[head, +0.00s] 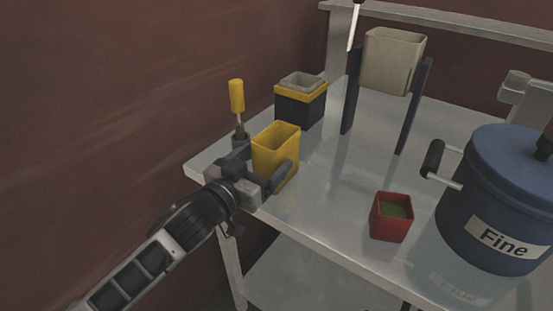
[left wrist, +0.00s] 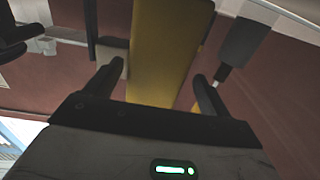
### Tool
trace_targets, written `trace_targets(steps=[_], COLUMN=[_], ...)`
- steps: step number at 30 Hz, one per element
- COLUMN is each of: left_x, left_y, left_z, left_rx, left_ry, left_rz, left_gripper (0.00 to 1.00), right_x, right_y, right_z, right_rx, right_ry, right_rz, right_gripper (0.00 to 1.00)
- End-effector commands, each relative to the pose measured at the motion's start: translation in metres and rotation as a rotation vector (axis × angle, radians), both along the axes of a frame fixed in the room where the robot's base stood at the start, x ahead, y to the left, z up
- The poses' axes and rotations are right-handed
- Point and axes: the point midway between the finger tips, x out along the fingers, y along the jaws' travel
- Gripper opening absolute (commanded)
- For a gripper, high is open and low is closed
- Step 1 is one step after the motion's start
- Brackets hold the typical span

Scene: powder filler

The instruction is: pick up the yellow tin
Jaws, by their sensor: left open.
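The yellow tin (head: 274,155) is an open-topped, upright square tin near the left corner of the metal table. My left gripper (head: 264,172) is open, with its fingers on either side of the tin's lower part. In the left wrist view the yellow tin (left wrist: 165,50) stands between the two spread fingers of the left gripper (left wrist: 165,85), with a visible gap on each side. The far side of the tin and its base are partly hidden by the gripper. My right gripper is not in view.
A yellow-handled tool (head: 237,96) stands upright just behind the gripper. A black and yellow box (head: 300,106) is behind the tin. A red tin (head: 391,217) with green contents and a blue drum (head: 490,205) marked "Fine" stand right. A beige hopper (head: 392,62) stands on dark legs.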

Motion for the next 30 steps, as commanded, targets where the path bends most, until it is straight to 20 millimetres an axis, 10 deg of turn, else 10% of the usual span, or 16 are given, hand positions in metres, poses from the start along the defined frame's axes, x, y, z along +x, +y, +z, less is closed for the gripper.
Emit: trace_targets(steps=[18,24,30], left_x=[0.037,0.037,0.037], left_y=[-0.031,-0.031,-0.031], left_z=[0.008,0.008,0.009], left_rx=[-0.001,-0.001,-0.002], left_ry=[-0.001,-0.001,-0.002], left_rz=[-0.001,0.000,-0.001], left_gripper=[0.82,0.29,0.29], right_x=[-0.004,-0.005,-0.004], right_y=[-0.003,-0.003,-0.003], right_z=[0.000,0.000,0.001], right_rx=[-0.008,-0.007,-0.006], right_ry=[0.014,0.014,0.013], right_rz=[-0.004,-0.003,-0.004], right_gripper=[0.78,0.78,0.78])
